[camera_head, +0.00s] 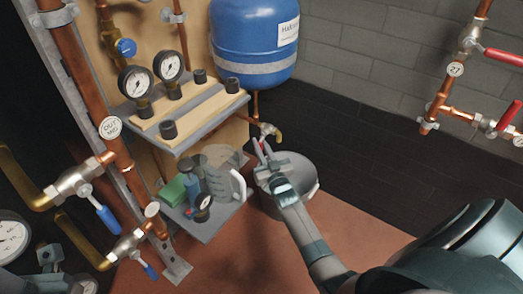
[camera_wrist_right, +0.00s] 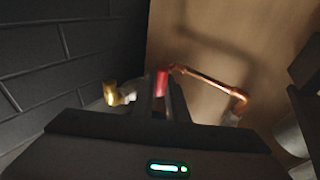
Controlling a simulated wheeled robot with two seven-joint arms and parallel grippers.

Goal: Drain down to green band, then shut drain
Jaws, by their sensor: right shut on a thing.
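My right gripper (camera_head: 262,150) reaches up to the small drain valve (camera_head: 271,131) below the blue tank (camera_head: 254,40). In the right wrist view, its fingers (camera_wrist_right: 159,100) are shut on the red drain handle (camera_wrist_right: 162,83). The brass drain outlet (camera_wrist_right: 122,95) shows to the left of the fingers. A grey bucket (camera_head: 298,176) stands on the floor under the valve, partly hidden by my right arm. Two round gauges (camera_head: 136,82) (camera_head: 169,66) stand on the upper shelf. Their needles and any green band are too small to read. My left gripper is not in view.
A copper pipe (camera_wrist_right: 208,78) runs right from the valve. The lower shelf (camera_head: 215,220) holds a clear jug (camera_head: 229,184), a green block (camera_head: 173,191) and a small gauge (camera_head: 203,203). Blue-handled valves (camera_head: 108,219) are at left, red-handled ones (camera_head: 503,57) at right.

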